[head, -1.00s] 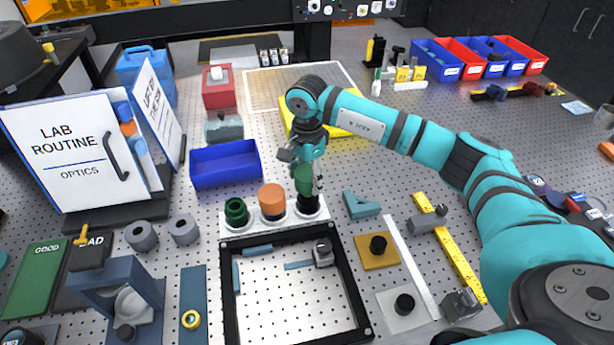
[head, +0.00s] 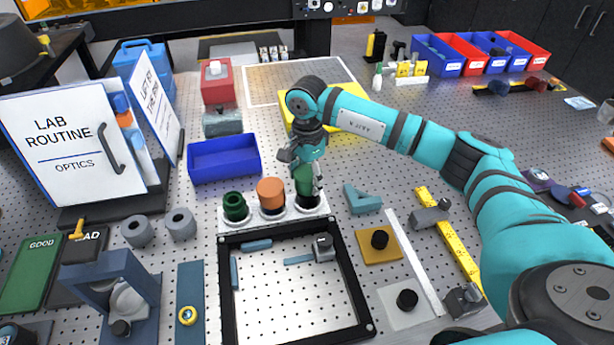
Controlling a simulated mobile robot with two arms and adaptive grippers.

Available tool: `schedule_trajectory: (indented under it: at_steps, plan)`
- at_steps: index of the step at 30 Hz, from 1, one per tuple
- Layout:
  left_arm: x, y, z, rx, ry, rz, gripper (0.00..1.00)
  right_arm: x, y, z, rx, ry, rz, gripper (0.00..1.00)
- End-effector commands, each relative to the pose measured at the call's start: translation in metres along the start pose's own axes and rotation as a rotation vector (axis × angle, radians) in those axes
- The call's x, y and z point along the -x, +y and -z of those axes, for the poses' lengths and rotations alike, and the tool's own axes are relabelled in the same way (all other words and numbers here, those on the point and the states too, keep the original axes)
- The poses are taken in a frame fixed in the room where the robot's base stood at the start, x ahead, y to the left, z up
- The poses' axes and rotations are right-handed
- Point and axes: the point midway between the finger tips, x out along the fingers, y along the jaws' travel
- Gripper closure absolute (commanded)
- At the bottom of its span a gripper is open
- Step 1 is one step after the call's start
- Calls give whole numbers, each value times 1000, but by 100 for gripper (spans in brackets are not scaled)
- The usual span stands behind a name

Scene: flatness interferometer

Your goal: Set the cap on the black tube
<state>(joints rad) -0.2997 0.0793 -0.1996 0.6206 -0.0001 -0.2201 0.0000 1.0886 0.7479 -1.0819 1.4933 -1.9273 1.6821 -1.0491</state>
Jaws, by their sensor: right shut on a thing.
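The black tube (head: 308,203) stands at the right end of a white holder (head: 325,211). Its top is hidden behind a green cap (head: 303,181). My right gripper (head: 306,175) comes down from above and is shut on this cap. The cap is directly over the tube with little or no gap showing; I cannot tell whether they touch. In the same holder stand an open green tube (head: 235,206) at the left and an orange-capped tube (head: 270,193) in the middle. My left gripper is not in view.
A black square frame (head: 226,290) lies just in front of the holder. A blue bin (head: 225,161) stands behind it to the left, and a teal angled bracket (head: 362,199) lies to its right. A yellow plate (head: 345,97) lies behind my right gripper.

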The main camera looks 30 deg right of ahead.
Motion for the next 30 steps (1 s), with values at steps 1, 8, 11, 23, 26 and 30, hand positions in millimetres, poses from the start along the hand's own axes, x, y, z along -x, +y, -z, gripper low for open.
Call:
schedule_trajectory:
  at_steps: [1, 8, 11, 23, 26, 30]
  plan:
    - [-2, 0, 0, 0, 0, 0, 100, -2, 0, 0, 0, 0, 0, 59]
    - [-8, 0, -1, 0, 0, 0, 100, -8, 0, 0, 0, 0, 0, 59]
    - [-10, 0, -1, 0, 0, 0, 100, -11, 0, 0, 0, 0, 0, 59]
    - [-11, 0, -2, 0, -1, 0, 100, -13, 0, 0, 0, 0, 1, 38]
    - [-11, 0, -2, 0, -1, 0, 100, -13, 0, 0, 0, 0, 0, 25]
    - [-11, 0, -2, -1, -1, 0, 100, -13, 0, 0, 0, 0, 1, 10]
